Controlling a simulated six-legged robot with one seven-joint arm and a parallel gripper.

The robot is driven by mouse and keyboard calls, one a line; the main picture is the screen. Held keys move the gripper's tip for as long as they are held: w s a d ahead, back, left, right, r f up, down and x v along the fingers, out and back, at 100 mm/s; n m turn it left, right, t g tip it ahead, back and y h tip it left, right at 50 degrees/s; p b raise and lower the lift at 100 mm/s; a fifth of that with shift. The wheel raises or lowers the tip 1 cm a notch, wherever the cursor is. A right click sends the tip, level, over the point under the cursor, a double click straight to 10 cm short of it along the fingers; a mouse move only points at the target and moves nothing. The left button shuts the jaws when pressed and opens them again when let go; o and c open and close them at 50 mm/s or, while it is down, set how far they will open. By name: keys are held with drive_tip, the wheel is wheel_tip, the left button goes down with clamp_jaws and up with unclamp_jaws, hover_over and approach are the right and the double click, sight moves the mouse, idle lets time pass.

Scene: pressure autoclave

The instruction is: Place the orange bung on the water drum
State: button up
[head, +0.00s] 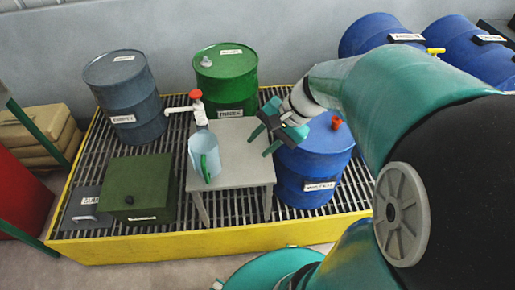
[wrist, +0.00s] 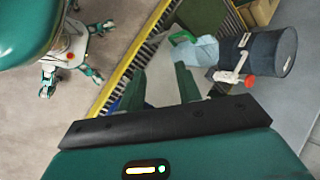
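A small orange bung (head: 336,122) shows on the top of the blue drum (head: 314,180) at the right of the table in the head view. The drum's label is too small to read, so I cannot tell if it is the water drum. My gripper (head: 270,130) is above the table's right side, left of the bung and apart from it. In the wrist view its two fingers (wrist: 158,88) are spread, with nothing held between them. The bung cannot be made out in the wrist view.
A grey table (head: 230,172) holds a light blue jug (head: 205,153). A green drum (head: 226,78) with a grey bung, a grey-blue drum (head: 124,92) and a green box (head: 137,190) stand around it. A red-topped tap (head: 195,95) juts near the jug. A yellow-edged grating (head: 200,245) lies below.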

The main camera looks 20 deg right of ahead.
drive_tip(key=s+a+r+n+t+h, duration=0.2)
drive_tip(key=s+a+r+n+h, duration=0.2)
drive_tip(key=n, duration=0.6)
drive_tip(key=s+r+h, duration=0.2)
drive_tip(key=s+r, duration=0.1)
drive_tip(key=shift+s+a+r+n+t, duration=0.15)
drive_tip(key=shift+s+a+n+t, duration=0.1)
drive_tip(key=shift+a+n+t, duration=0.15)
